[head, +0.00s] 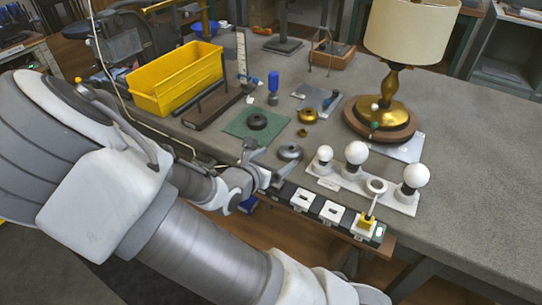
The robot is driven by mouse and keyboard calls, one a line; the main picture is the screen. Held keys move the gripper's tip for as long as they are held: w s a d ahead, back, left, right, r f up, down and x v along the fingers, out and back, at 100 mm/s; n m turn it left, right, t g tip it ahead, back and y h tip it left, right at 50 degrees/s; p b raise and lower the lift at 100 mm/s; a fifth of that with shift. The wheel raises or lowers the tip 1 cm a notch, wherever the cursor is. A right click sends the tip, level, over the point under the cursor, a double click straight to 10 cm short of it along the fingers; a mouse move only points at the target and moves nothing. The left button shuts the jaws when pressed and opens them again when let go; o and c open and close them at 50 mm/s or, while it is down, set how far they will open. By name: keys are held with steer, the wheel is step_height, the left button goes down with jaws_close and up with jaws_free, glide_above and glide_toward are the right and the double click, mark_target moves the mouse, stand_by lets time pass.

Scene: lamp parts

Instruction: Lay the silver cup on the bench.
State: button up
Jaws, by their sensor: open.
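The silver cup (290,152) is a small round grey metal piece on the bench (455,130), near its front edge. My gripper (268,172) is just left of and in front of the cup, low at the bench edge. Its jaws are open, and no object shows between them. From this view I cannot tell whether a finger touches the cup. My own arm covers the left foreground and the bench edge there.
A white holder with several bulbs (356,153) stands right of the cup. A power strip (332,213) runs along the front edge. A lamp (383,110) stands farther back. The right bench is clear.

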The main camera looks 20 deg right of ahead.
steer(key=v, duration=0.2)
steer(key=shift+s+a+r+p, duration=0.15)
steer(key=shift+s+r+p, duration=0.05)
steer(key=shift+p, duration=0.1)
steer(key=shift+s+d+r+m+g, duration=0.1)
steer(key=shift+s+d+m+g, duration=0.35)
steer(key=shift+m, duration=0.45)
steer(key=s+m+g, duration=0.1)
steer(key=m, duration=0.1)
steer(key=s+d+r+m+g+y, duration=0.1)
steer(key=s+m, duration=0.1)
steer(key=m, duration=0.1)
steer(key=s+m+g, duration=0.1)
steer(key=m, duration=0.1)
steer(key=shift+s+d+r+g, duration=0.25)
steer(key=shift+s+d+g, duration=0.05)
steer(key=shift+d+g, duration=0.1)
steer(key=s+a+r+m+t+y, duration=0.1)
steer(key=s+a+r+m+y, duration=0.3)
steer(key=r+m, duration=0.4)
steer(key=s+a+r+m+t+y, duration=0.1)
steer(key=s+a+r+m+y, duration=0.3)
steer(key=s+r+m, duration=0.4)
steer(key=shift+a+r+m+y, duration=0.15)
steer(key=shift+r+m+y, duration=0.3)
steer(key=shift+y, duration=0.45)
steer(key=shift+s+r, duration=0.1)
steer(key=shift+s, duration=0.05)
